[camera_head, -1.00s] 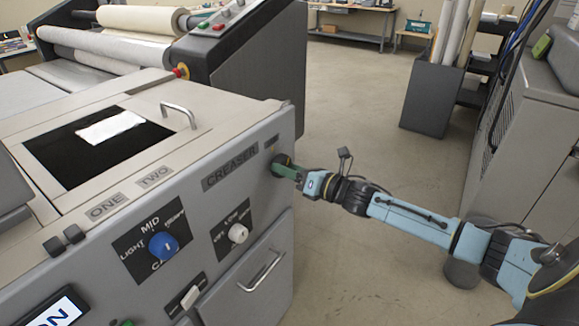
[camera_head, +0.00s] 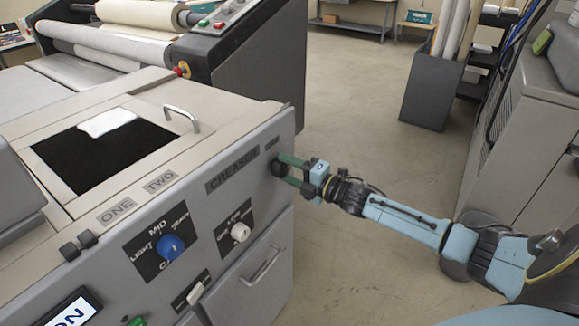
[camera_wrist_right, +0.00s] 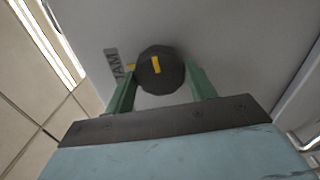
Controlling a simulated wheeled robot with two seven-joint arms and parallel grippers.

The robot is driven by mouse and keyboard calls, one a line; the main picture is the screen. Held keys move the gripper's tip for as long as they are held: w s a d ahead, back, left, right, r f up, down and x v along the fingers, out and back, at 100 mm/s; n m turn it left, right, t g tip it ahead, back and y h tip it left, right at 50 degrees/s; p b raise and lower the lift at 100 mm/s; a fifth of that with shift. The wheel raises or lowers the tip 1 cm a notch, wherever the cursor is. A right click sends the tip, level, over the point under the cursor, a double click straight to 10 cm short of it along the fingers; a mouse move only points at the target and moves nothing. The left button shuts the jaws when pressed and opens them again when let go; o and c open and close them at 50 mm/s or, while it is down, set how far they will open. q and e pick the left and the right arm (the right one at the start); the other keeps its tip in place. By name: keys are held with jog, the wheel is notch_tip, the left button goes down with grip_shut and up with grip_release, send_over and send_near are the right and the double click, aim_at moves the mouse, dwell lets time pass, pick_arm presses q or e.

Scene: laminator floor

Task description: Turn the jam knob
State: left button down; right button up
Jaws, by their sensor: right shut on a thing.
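The jam knob (camera_wrist_right: 160,80) is a round dark knob with a yellow pointer bar on its face. The pointer stands about upright in that picture, not aimed at the mark. In the head view the knob (camera_head: 279,166) is at the right end of the machine's front panel, partly covered. My right gripper (camera_head: 285,169) reaches it from the right, with its green fingers (camera_wrist_right: 198,82) on both sides of the knob, shut on it. My left gripper is out of view.
The panel also carries a blue knob (camera_head: 171,247), a white knob (camera_head: 240,232) and a drawer handle (camera_head: 262,266). The lid has a dark window and a metal handle (camera_head: 182,119). Open floor (camera_head: 365,120) lies to the right, with a grey bin (camera_head: 432,92) beyond.

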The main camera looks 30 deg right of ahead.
jog(key=m+p, duration=0.1)
jog(key=m, duration=0.3)
jog(key=shift+r+m+p, duration=0.1)
jog(key=shift+m+p, duration=0.2)
jog(key=m+p, duration=0.1)
jog(key=m, duration=0.2)
jog(key=shift+m, duration=0.4)
jog(key=m+p, duration=0.1)
jog(key=m, duration=0.9)
jog(key=shift+m+p, duration=0.3)
jog(key=shift+m, duration=0.1)
jog(key=m, duration=0.3)
jog(key=shift+m, duration=0.3)
jog(key=m, duration=0.3)
jog(key=shift+m+b, duration=0.75)
jog(key=shift+m, duration=1.75)
